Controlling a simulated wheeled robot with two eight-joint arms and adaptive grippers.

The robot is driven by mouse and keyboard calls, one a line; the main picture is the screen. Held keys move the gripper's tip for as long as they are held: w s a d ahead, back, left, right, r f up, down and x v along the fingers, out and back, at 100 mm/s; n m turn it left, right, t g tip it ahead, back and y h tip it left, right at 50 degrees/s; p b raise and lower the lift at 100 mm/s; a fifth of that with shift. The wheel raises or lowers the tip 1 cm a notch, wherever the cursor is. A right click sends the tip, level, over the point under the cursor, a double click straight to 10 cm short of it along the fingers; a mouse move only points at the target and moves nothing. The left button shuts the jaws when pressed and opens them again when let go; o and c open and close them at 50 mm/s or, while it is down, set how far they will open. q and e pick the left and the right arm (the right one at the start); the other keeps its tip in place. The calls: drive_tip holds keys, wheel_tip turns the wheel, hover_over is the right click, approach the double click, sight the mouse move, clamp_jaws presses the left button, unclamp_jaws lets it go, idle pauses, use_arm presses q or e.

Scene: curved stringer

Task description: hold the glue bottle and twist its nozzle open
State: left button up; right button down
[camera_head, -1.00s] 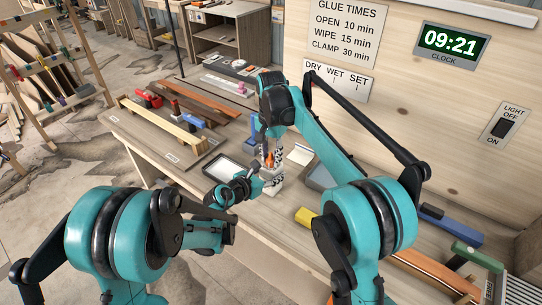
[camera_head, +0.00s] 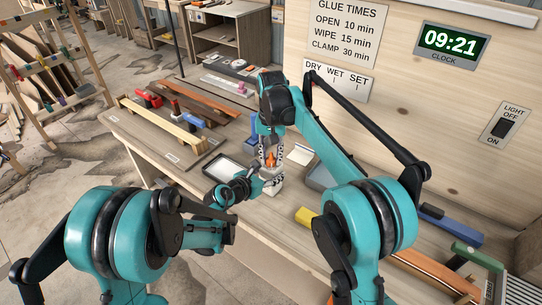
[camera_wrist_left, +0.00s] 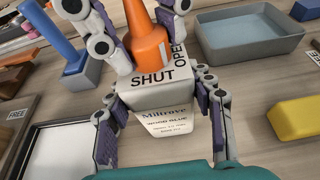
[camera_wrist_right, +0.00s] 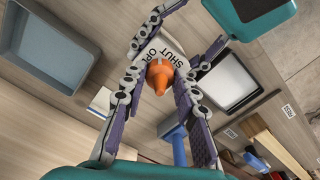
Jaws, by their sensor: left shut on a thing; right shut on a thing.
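The glue bottle (camera_head: 272,187) is white with an orange nozzle (camera_head: 271,160) and stands upright over the bench; I cannot tell if its base touches. In the left wrist view its label (camera_wrist_left: 168,124) faces my left wrist, with SHUT and OPEN printed around the shoulder. My left gripper (camera_wrist_left: 158,98) is shut on the bottle's body, one finger on each side. My right gripper (camera_wrist_right: 160,78) comes from above and is shut on the orange nozzle, which also shows in the right wrist view (camera_wrist_right: 160,70). Which word the nozzle lines up with is unclear.
A grey tray (camera_wrist_left: 294,46) is beside the bottle, and a dark-rimmed tray with a white inside (camera_wrist_left: 22,152) is on the other side. The wall panel stands close behind.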

drive_tip(key=n, duration=0.4)
drive_tip(key=shift+n, duration=2.9)
drive_tip(key=c, duration=1.2)
unclamp_jaws()
drive_tip(key=shift+o, duration=0.2)
wheel_tip(320, 180, up, 12)
